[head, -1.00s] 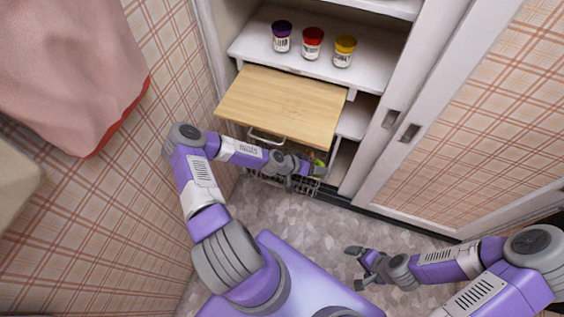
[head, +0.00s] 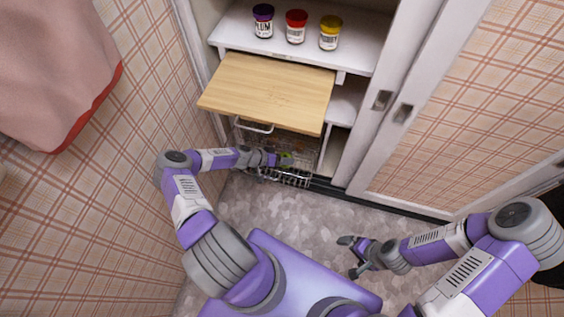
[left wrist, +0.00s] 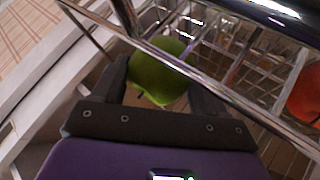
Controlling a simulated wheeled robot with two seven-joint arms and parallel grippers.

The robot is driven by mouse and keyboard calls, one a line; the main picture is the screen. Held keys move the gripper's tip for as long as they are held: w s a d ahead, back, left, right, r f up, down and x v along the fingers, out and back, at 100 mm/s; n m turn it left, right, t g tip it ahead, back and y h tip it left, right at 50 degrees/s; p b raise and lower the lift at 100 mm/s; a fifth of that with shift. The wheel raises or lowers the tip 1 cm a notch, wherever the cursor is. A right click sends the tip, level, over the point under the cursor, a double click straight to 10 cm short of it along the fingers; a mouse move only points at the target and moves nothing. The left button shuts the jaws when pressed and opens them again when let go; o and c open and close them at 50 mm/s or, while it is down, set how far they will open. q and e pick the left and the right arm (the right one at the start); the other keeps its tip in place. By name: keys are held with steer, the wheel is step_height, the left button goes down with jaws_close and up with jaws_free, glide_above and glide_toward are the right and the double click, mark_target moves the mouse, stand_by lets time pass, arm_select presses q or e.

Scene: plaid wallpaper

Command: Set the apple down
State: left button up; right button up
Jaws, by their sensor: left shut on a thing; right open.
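A green apple (left wrist: 160,75) is held between the fingers of my left gripper (left wrist: 165,85) in the left wrist view. In the head view the apple (head: 286,158) is a small green patch at the end of my left arm, by the wire basket (head: 295,180) under the wooden board. The basket's metal bars cross close to the apple in the left wrist view. I cannot tell whether the apple touches the basket. My right gripper (head: 350,257) is open and empty above the floor.
A red-orange round thing (left wrist: 304,95) lies in the basket at the right. A wooden pull-out board (head: 266,91) juts over the basket. Jars, purple (head: 263,21), red (head: 296,27) and yellow (head: 330,33), stand on the shelf above. A plaid wall stands close at left.

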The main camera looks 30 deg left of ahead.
arm_select(q)
steer(key=shift+f, duration=0.9)
steer(key=shift+f, duration=0.65)
steer(key=o, duration=1.1)
steer(key=shift+o, duration=0.2)
steer(key=shift+r, duration=0.2)
steer(key=p+v, duration=0.1)
steer(key=v, duration=0.5)
steer(key=p+v, duration=0.2)
steer(key=v, duration=0.4)
steer(key=shift+r, duration=0.5)
